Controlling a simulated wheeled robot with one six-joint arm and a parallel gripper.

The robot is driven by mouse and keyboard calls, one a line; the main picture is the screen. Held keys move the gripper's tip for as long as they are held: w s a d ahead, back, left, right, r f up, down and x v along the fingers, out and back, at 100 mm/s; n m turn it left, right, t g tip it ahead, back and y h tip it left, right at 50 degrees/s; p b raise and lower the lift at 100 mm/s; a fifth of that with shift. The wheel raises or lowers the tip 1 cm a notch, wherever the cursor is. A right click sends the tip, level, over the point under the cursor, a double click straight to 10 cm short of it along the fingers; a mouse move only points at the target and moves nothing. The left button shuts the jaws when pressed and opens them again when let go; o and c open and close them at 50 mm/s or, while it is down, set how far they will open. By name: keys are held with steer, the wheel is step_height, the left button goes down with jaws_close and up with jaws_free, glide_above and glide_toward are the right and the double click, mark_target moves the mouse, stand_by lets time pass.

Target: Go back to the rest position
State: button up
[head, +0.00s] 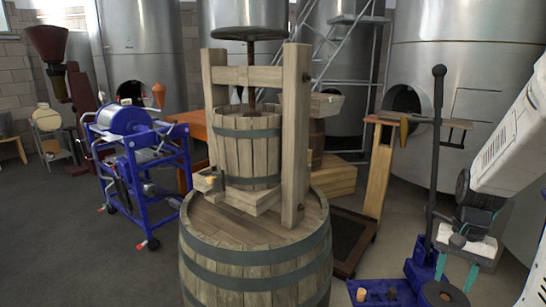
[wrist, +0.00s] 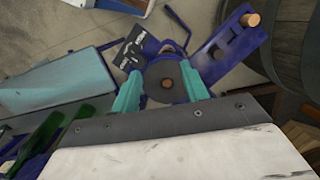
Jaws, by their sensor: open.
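My gripper (head: 455,279) is at the lower right of the head view, pointing down, with its two teal fingers apart. In the wrist view my gripper (wrist: 161,70) is open with nothing held between the fingers. Beyond the fingertips lies a dark round disc (wrist: 157,72) with a brown, cork-coloured centre. It also shows below the fingers in the head view (head: 434,291). The disc appears to be part of a blue stand with a tall black lever (head: 438,130). How far the fingers are from the disc is hard to tell.
A blue tray (wrist: 222,62) holding a cork (wrist: 250,19) sits beside the disc. Green bottles (wrist: 42,138) lie at the wrist view's lower left. A wooden press (head: 246,150) stands on a barrel (head: 255,255). A blue wheeled machine (head: 130,165) is left; open floor lies front left.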

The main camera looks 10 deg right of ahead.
steer(key=s+a+r+n+t, duration=0.1)
steer(key=s+a+r+n, duration=0.2)
steer(key=a, duration=0.5)
steer(key=s+a+r+n+t, duration=0.1)
steer(key=s+a+r+n, duration=0.2)
steer(key=a+r, duration=0.3)
steer(key=s+a+r+n+h, duration=0.1)
steer(key=s+a+r+n, duration=0.2)
steer(key=a, duration=0.7)
step_height(320, 180, up, 2)
steer(key=shift+a+r+n+t, duration=0.2)
steer(key=shift+n+t, duration=0.2)
steer(key=shift+n, duration=0.4)
